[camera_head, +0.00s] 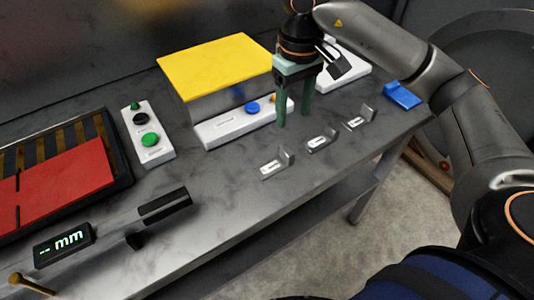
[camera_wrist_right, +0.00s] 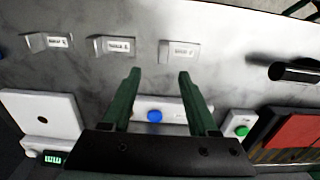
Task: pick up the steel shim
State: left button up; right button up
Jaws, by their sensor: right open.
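Several small grey metal pieces with white labels lie on the bench, and I cannot read which one is the steel shim. In the head view they form a row: a left piece (camera_head: 277,164), a middle piece (camera_head: 321,139) and a right piece (camera_head: 360,118), each with a raised tab. The wrist view shows the same row as one piece (camera_wrist_right: 181,52), another (camera_wrist_right: 114,46) and a third (camera_wrist_right: 48,42). My right gripper (camera_head: 294,117) is open and empty, pointing down behind the row. Its green fingers (camera_wrist_right: 160,76) also show in the wrist view. My left gripper is out of view.
A yellow-topped box (camera_head: 215,62) and a white panel with a blue button (camera_head: 228,127) stand close behind the gripper. A button box (camera_head: 148,135), a red-plated tray (camera_head: 70,185) and an mm display (camera_head: 63,244) are to the left. A blue piece (camera_head: 402,96) lies at right.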

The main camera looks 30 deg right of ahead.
send_over(287, 149)
jog(key=f, duration=0.5)
jog(key=shift+s+d+f, duration=0.35)
jog(key=shift+f, duration=0.05)
jog(key=f, duration=0.4)
jog(key=f+p, duration=0.1)
jog(key=f, duration=0.1)
jog(key=shift+w+a+f, duration=0.2)
jog(key=shift+w+a, duration=0.05)
jog(key=shift+a, duration=0.15)
grip_shut()
jog(key=shift+r, duration=0.1)
dwell(0.4)
